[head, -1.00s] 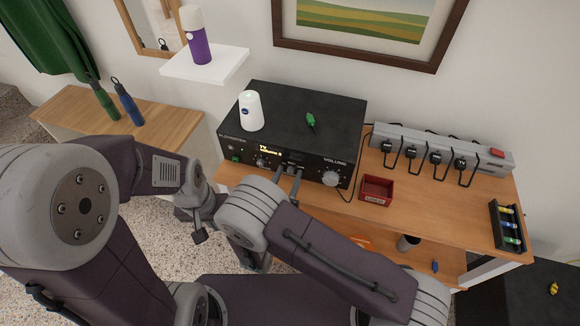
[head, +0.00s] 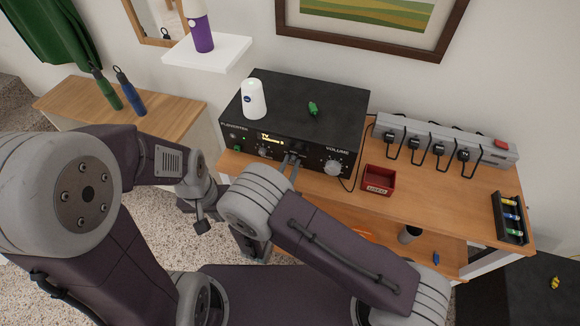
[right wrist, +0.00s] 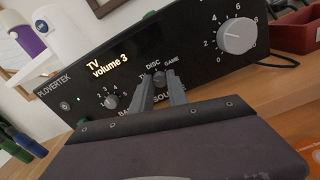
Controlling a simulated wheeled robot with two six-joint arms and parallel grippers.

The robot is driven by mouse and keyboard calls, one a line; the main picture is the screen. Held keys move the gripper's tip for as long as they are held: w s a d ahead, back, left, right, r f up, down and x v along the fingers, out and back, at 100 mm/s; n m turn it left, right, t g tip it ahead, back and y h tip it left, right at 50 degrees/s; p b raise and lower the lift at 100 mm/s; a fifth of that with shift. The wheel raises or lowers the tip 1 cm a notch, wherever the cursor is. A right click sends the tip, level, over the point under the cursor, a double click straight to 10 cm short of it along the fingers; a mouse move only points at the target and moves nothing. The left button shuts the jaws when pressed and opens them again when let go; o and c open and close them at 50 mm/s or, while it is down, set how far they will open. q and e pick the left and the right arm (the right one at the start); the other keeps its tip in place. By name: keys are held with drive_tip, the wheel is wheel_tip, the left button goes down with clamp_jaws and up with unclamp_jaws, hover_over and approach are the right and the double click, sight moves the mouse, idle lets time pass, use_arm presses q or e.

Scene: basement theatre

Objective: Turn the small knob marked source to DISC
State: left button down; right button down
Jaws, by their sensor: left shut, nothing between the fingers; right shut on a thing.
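The black amplifier (head: 300,105) stands on the wooden bench, and its display (right wrist: 108,66) reads "TV volume 3". The small source knob (right wrist: 160,77) sits on its front, below the labels TV, DISC and GAME. My right gripper (head: 293,159) is shut on this knob, with one finger on each side in the right wrist view (right wrist: 160,84). The knob's pointer is too small and too covered to read. My left gripper (head: 202,226) is shut and empty, hanging low in front of the bench, away from the amplifier.
The bass knob (right wrist: 110,101) is left of the source knob, and the large volume knob (right wrist: 236,36) is right. A white cup-like object (head: 254,100) and a green plug (head: 313,108) sit on the amplifier. A red box (head: 378,181) stands to its right.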

drive_tip(key=m, duration=0.1)
drive_tip(key=m+b, duration=0.1)
drive_tip(key=m, duration=0.1)
drive_tip(key=m+b, duration=0.1)
drive_tip(key=shift+f+m, duration=0.25)
drive_tip(key=shift+m, duration=0.05)
drive_tip(key=m+b, duration=0.2)
drive_tip(key=m, duration=0.1)
drive_tip(key=shift+b, duration=0.3)
drive_tip(key=shift+r+m+b, duration=0.1)
drive_tip(key=shift+m+b, duration=0.5)
drive_tip(key=shift+m, duration=0.2)
drive_tip(key=c, duration=1.3)
unclamp_jaws()
drive_tip(key=shift+w, duration=0.1)
